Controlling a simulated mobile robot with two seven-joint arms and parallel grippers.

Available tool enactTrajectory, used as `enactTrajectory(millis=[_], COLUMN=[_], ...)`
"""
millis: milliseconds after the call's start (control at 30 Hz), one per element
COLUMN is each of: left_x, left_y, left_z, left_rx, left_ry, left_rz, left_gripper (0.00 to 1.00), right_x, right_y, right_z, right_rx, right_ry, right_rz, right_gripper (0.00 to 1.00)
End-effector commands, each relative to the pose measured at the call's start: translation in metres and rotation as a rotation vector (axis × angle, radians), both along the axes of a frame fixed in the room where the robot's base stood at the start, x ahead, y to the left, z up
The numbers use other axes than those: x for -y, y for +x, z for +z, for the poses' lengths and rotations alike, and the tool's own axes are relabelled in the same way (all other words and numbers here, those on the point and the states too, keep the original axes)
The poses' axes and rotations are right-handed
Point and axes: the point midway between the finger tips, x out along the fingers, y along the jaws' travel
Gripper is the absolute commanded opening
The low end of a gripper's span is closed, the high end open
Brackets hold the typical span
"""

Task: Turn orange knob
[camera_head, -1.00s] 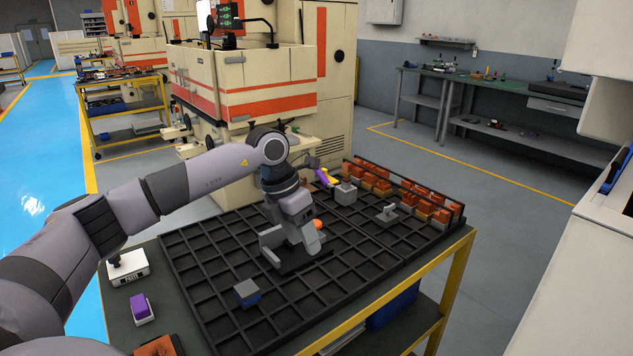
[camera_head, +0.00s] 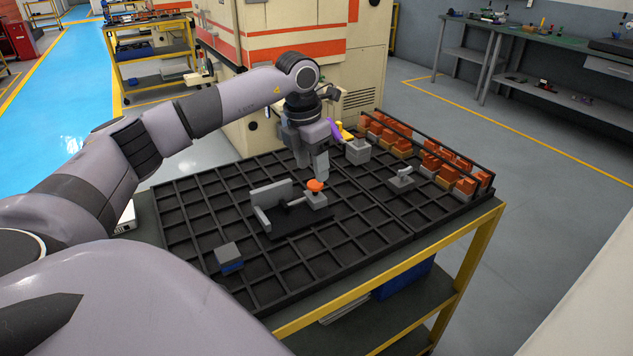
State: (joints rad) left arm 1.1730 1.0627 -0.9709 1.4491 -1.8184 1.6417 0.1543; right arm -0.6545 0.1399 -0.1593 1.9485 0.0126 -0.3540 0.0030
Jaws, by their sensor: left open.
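The orange knob (camera_head: 315,185) sits on top of a small grey block (camera_head: 316,199), part of a fixture with a grey upright plate (camera_head: 270,198) and a dark base on the gridded tray. My left gripper (camera_head: 317,175) points down over the knob from behind it. Its fingertips are just above or at the knob; I cannot tell whether they touch it. The gripper is open. My right gripper is not in view.
The black gridded tray (camera_head: 195,240) covers the table. A grey-blue block (camera_head: 229,256) stands at the front left. Several orange electrodes (camera_head: 440,163) stand at the right. A grey block (camera_head: 357,152) with purple and yellow pieces beside it stands behind, and a grey clamp-like piece (camera_head: 402,177) at the right.

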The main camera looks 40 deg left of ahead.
Motion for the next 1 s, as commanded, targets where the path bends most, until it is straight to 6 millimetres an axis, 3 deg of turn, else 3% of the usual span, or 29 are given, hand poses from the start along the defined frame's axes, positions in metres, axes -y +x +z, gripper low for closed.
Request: enactTrajectory(millis=[33,233,300,867,900,1000], left_x=[0.0,0.001,0.001,0.001,0.001,0.001], left_y=[0.001,0.005,0.005,0.006,0.006,0.006], left_z=[-0.012,-0.036,-0.029,-0.036,-0.036,-0.036], left_rx=[0.001,0.001,0.002,0.001,0.001,0.001], left_ry=[0.0,-0.001,0.0,-0.001,-0.001,-0.001], left_rz=[-0.001,-0.001,0.0,0.0,0.0,0.0], left_gripper=[0.55,0.55,0.55,0.55,0.51,0.19], right_x=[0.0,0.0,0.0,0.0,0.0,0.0], right_y=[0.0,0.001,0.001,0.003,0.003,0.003], right_z=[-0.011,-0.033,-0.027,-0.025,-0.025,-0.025], right_rx=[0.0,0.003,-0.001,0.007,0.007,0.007], right_ry=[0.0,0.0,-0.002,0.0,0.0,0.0], right_rz=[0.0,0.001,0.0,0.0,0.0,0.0], right_gripper=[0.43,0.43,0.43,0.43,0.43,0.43])
